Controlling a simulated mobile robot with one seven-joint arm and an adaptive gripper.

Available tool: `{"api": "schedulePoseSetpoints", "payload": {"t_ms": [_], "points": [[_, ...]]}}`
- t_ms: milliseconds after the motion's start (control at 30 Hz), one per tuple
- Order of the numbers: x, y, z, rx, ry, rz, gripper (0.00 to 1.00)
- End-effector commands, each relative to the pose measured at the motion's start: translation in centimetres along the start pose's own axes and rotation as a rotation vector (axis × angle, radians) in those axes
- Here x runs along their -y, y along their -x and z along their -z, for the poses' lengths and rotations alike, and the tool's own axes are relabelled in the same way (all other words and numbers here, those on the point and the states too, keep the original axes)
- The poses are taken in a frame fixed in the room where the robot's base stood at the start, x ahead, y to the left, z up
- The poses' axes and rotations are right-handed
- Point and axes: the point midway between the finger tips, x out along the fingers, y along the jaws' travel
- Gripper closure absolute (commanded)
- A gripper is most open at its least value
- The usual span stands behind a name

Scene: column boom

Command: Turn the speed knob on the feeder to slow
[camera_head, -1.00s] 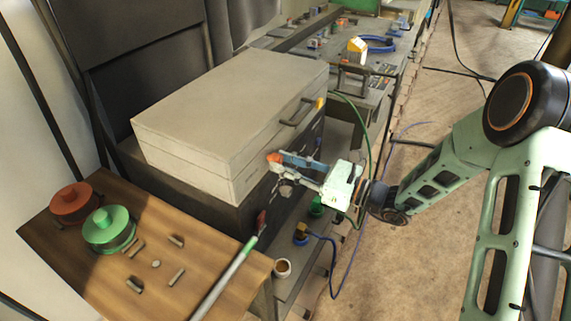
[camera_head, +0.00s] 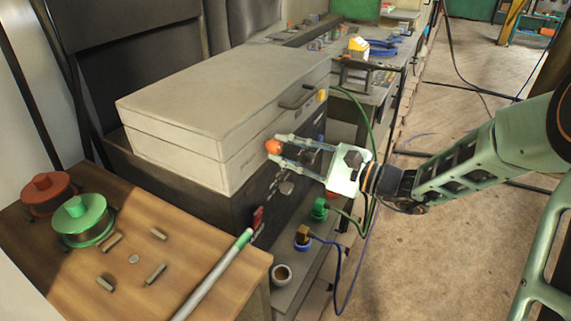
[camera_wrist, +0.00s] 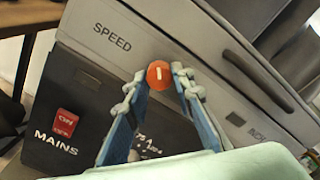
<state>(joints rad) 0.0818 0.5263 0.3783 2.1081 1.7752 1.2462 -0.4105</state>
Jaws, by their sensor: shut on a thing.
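The speed knob is a round orange-red knob (camera_wrist: 159,75) with a white mark, on the grey box front under the word SPEED. It also shows in the head view (camera_head: 273,146) at the near end of the feeder, a long grey box (camera_head: 220,95). My gripper (camera_wrist: 160,84) is shut on the knob, one fingertip on each side. In the wrist view the white mark stands nearly upright. In the head view my gripper (camera_head: 276,148) reaches the knob from the right. No slow or fast marking is readable.
A red ON switch (camera_wrist: 66,122) marked MAINS sits on the dark panel below. A wooden table (camera_head: 120,260) with red and green spools stands at near left. Open floor (camera_head: 430,270) lies right.

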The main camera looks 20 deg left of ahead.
Motion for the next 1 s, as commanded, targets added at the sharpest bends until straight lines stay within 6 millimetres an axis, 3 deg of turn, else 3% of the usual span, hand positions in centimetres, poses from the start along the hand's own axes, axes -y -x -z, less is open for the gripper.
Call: {"api": "schedulePoseSetpoints", "payload": {"t_ms": [600,1000], "points": [[-0.54,0.04,0.48,0.0,0.577,-0.001,1.0],[-0.16,0.04,0.14,0.0,0.82,-0.002,1.0]]}}
